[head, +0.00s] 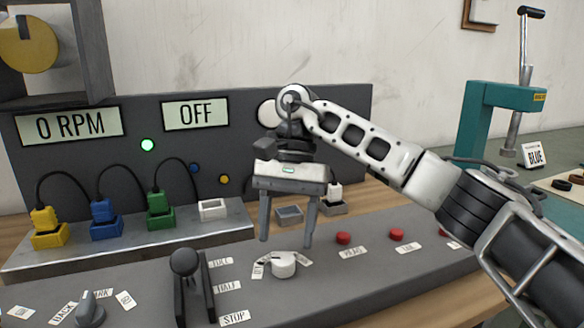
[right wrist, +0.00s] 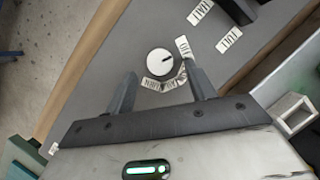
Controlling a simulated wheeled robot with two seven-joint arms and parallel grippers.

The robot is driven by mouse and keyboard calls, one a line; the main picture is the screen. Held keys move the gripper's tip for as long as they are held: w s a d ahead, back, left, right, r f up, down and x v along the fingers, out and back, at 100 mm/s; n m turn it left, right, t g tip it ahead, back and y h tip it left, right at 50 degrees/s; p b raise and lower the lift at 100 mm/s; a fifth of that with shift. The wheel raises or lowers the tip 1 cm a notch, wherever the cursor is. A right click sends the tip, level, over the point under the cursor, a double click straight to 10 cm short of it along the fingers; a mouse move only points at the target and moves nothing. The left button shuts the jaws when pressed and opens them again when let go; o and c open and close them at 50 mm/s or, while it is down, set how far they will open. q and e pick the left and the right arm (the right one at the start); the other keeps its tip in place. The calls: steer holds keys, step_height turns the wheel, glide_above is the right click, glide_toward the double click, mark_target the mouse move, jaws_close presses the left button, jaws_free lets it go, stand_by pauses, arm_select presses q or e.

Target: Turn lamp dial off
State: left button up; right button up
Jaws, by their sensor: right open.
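The lamp dial (head: 283,264) is a small round white knob on the grey console, with small paper labels around it. In the right wrist view the dial (right wrist: 160,62) lies between my fingertips, with an OFF label (right wrist: 183,47) to its upper right. I cannot tell clearly which label its mark points at. My right gripper (head: 286,242) points down above the dial, open, one finger to each side, with nothing held. It also shows in the right wrist view (right wrist: 160,72). My left gripper is not in view.
A dark lever (head: 184,264) with FULL, HALF and STOP labels stands left of the dial. Red buttons (head: 343,238) lie to the right. Behind are coloured plugs (head: 104,216) and a panel with 0 RPM and OFF displays (head: 196,114). A teal press (head: 480,125) stands at right.

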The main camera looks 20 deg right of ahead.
arm_select(q)
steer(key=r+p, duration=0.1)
steer(key=p, duration=0.1)
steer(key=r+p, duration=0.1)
steer(key=p, duration=0.2)
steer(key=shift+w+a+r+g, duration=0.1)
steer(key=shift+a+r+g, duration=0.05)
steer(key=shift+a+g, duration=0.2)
arm_select(e)
steer(key=v, duration=1.2)
steer(key=shift+r, duration=0.2)
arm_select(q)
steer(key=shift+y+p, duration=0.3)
